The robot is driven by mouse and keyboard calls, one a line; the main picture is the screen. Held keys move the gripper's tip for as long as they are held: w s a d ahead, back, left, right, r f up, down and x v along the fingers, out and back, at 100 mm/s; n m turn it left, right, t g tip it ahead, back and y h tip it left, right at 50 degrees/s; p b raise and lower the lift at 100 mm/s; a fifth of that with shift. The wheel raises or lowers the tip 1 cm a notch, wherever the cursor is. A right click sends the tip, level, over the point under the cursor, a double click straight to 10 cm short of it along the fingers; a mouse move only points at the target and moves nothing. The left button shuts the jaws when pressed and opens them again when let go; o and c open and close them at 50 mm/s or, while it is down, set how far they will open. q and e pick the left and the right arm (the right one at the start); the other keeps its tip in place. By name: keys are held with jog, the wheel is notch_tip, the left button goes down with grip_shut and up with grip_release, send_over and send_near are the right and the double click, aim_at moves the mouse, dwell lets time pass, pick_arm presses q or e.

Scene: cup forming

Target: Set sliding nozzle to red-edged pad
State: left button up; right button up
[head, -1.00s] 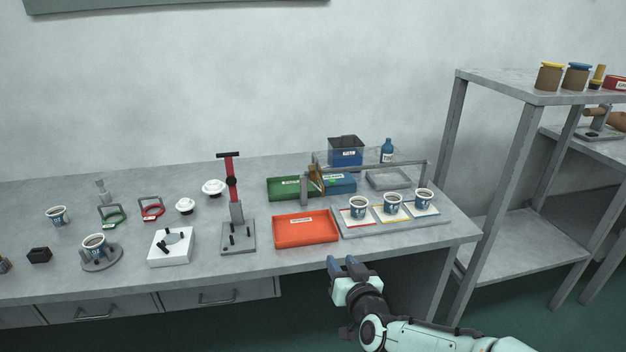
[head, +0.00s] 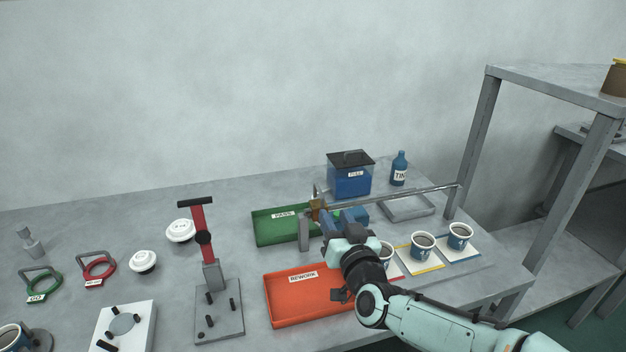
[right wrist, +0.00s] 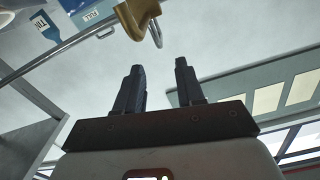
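The sliding nozzle, a brass-coloured block (head: 315,209), sits at the left end of a grey rail (head: 400,198). It also shows at the top of the right wrist view (right wrist: 138,14), with a hooked metal part beside it. My right gripper (head: 342,216) is just right of the nozzle and in front of the rail. Its two fingers are apart with nothing between them in the right wrist view (right wrist: 159,72). The red-edged pad (head: 395,270) is the leftmost of three pads and mostly hidden behind my arm. A cup (head: 387,253) stands on it, partly hidden. My left gripper is out of view.
Cups stand on the yellow-edged pad (head: 427,263) and blue-edged pad (head: 466,255). A green tray (head: 268,229) and an orange tray (head: 285,305) lie left of my gripper. A blue fill tank (head: 350,182) and a blue bottle (head: 399,168) stand behind the rail.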

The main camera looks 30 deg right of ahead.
aim_at(318, 186)
jog(key=x, duration=1.2)
jog(key=shift+w+b, duration=0.3)
jog(key=shift+w, duration=0.05)
grip_shut()
